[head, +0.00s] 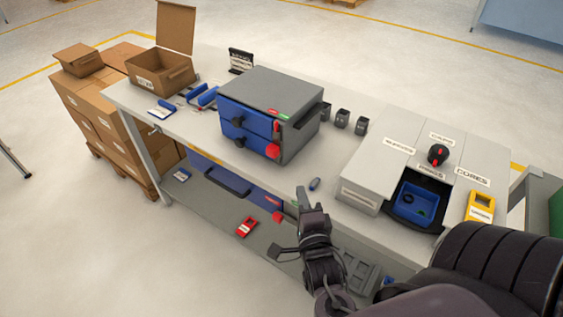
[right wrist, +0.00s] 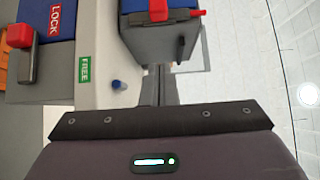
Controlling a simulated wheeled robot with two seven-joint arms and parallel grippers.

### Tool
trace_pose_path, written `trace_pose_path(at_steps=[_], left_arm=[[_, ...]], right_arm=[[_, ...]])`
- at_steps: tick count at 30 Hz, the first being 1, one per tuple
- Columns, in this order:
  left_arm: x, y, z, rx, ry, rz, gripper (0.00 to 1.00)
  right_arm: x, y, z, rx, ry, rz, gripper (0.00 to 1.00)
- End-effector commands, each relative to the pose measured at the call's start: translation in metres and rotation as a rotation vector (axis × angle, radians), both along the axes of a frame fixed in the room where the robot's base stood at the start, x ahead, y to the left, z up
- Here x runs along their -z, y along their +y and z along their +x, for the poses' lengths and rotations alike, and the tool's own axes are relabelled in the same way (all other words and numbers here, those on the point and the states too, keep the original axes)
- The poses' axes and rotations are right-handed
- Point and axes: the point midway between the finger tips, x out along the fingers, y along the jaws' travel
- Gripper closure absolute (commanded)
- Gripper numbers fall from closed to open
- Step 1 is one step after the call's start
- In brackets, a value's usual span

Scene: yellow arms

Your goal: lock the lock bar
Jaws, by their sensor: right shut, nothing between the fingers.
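A grey cabinet (head: 268,90) with two blue drawers stands on the workbench. At its front right corner a dark upright piece, which may be the lock bar, carries a red handle (head: 276,128) and a red knob (head: 272,151). In the right wrist view, a red handle (right wrist: 158,10) shows on the cabinet. A lower blue drawer (head: 235,184) sits under the bench; a red knob (right wrist: 20,36), a red LOCK label (right wrist: 55,18) and a green FREE label (right wrist: 85,69) show at left in that view. My right gripper (head: 304,193) is shut and empty, in front of the bench, apart from the cabinet. My left gripper is out of view.
A small blue item (head: 314,184) lies on the bench near my right gripper. Grey bins (head: 376,165) with a blue tray (head: 415,203) and a yellow device (head: 480,206) are at right. Cardboard boxes (head: 95,105) are stacked at left.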

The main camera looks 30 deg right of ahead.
Motion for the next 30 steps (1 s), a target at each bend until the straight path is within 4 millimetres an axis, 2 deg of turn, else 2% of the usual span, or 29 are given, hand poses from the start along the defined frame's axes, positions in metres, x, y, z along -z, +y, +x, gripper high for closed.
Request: trace_pose_path(at_steps=[13, 15, 21, 30], left_arm=[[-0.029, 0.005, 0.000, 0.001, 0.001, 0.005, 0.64], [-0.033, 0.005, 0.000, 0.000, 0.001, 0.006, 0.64], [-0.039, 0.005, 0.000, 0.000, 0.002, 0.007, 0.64], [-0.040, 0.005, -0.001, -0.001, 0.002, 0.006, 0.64]], right_arm=[[-0.005, -0.038, 0.084, 0.002, 0.000, -0.004, 1.00], [-0.004, -0.032, 0.095, -0.001, 0.000, 0.000, 1.00], [-0.002, -0.025, 0.114, 0.001, 0.002, 0.001, 1.00], [0.000, -0.022, 0.119, 0.000, 0.002, 0.000, 1.00]])
